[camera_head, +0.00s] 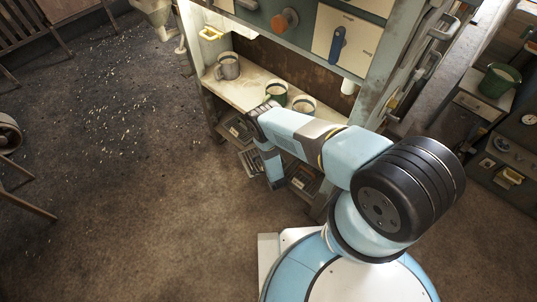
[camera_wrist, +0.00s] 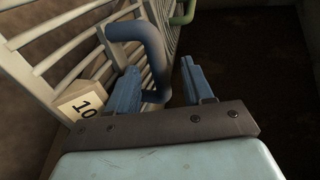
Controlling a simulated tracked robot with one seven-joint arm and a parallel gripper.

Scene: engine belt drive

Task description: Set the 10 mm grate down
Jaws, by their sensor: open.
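The 10 mm grate (camera_wrist: 85,65) shows in the wrist view as pale slanted bars with a tag (camera_wrist: 83,106) reading 10. Its dark grey-blue bent handle (camera_wrist: 152,42) rises beside the bars and comes down between my fingers. My gripper (camera_wrist: 160,70) is open, with one blue finger on each side of the handle. Whether a finger touches the handle, I cannot tell. In the head view my gripper (camera_head: 275,184) points down in front of the lower part of the cabinet. I cannot clearly make out the 10 mm grate there.
A green handle (camera_wrist: 184,12) stands farther back in the wrist view, with a dark space to its right. In the head view, a shelf (camera_head: 243,92) holds a grey mug (camera_head: 228,66) and green mug (camera_head: 277,92) above my gripper. Floor (camera_head: 150,200) to the left is open, with scattered pale bits.

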